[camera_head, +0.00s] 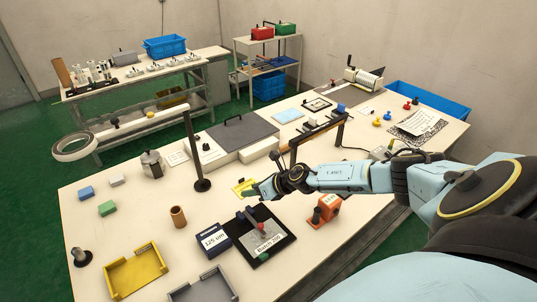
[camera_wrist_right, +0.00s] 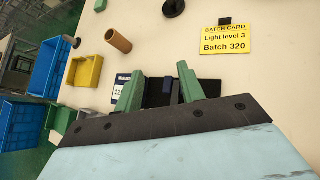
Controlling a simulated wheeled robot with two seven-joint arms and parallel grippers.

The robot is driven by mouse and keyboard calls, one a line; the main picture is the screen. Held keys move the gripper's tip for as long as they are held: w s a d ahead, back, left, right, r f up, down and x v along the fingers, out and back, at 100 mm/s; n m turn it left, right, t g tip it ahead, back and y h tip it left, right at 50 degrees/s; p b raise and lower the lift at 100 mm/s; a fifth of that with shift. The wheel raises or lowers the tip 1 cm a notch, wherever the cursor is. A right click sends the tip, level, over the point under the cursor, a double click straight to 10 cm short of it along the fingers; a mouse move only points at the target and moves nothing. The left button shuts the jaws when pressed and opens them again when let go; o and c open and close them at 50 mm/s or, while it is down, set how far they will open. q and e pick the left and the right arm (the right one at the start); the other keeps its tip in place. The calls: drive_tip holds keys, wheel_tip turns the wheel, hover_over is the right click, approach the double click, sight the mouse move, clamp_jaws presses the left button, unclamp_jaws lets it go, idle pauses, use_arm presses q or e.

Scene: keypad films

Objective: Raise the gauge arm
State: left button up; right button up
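A gauge on a black base plate (camera_head: 262,240) stands near the front middle of the table, with a blue-grey arm (camera_head: 246,215), a red knob and a label reading Batch 200. A dark blue display block (camera_head: 212,241) reading 125 um is on its left. In the wrist view the display block (camera_wrist_right: 121,87) is partly hidden by a finger. My right gripper (camera_head: 256,192) is over the table just behind the gauge. In the wrist view its green fingers (camera_wrist_right: 159,70) are apart, with dark gauge parts seen between them and nothing clearly gripped. My left gripper is out of view.
A yellow batch card (camera_wrist_right: 226,39) reads light level 3, Batch 320. A brown cylinder (camera_head: 178,217), a yellow tray (camera_head: 134,272) and a black post (camera_head: 197,150) stand left of the gauge. An orange block (camera_head: 326,209) stands to its right.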

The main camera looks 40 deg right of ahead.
drive_tip(key=v, duration=0.7)
idle(0.4)
